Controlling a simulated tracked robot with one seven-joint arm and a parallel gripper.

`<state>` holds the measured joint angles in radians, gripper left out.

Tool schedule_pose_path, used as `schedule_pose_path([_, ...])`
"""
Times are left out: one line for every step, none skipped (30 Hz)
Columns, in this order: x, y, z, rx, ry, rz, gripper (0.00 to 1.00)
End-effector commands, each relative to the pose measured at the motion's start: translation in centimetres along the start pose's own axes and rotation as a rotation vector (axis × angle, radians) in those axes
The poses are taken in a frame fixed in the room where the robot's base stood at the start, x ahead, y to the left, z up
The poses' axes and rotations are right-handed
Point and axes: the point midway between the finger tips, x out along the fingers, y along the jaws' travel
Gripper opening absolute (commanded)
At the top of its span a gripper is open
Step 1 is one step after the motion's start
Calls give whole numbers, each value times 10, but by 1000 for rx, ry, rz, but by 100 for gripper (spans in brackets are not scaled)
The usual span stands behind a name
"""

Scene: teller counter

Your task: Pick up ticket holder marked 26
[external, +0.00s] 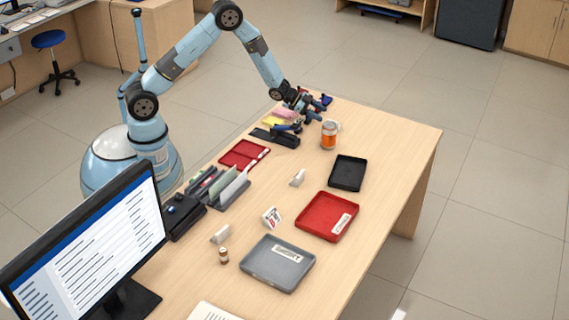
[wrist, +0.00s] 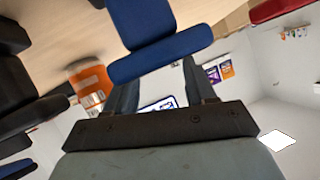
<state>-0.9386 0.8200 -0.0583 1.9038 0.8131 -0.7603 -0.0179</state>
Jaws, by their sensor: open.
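Three small white folded ticket holders stand on the wooden counter in the external view. One (external: 297,178) stands mid-counter, one with red and dark print (external: 272,217) stands between the trays and the file rack, and one (external: 220,233) stands near the monitor. The prints are too small to read, so I cannot tell which is marked 26. My gripper (external: 312,106) is open over the far end of the counter, apart from all three. In the wrist view the open fingers (wrist: 158,82) show, with a blue object close by; no ticket holder is recognizable there.
An orange jar (external: 329,136) stands near my gripper, also in the wrist view (wrist: 92,78). A black tray (external: 348,174), red tray (external: 326,229) and grey tray (external: 277,278) line the right side. A file rack (external: 236,190) and monitor (external: 88,250) stand left.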

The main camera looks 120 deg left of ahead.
Motion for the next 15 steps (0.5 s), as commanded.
schedule_pose_path([4, 0, 0, 0, 0, 0, 55])
schedule_pose_path([5, 0, 0, 1, 0, 0, 55])
schedule_pose_path([6, 0, 0, 1, 0, -1, 55])
schedule_pose_path([7, 0, 0, 1, 0, 0, 55])
schedule_pose_path([9, 0, -1, 1, 0, 0, 55])
schedule_pose_path([12, 1, -1, 1, 0, 0, 55])
schedule_pose_path([15, 2, 0, 0, -1, 1, 55])
schedule_pose_path([18, 4, 0, 0, -1, 1, 55])
schedule_pose_path([24, 5, -1, 0, -1, 1, 55])
schedule_pose_path([29, 6, -1, 0, -1, 0, 55])
schedule_pose_path([33, 7, -2, 0, 0, 1, 55])
schedule_pose_path([38, 9, -2, 0, 0, 1, 55])
schedule_pose_path([42, 8, -2, 0, 0, 0, 55])
schedule_pose_path([46, 8, -2, 0, 0, 0, 55])
schedule_pose_path([50, 8, -2, 0, -1, 0, 55])
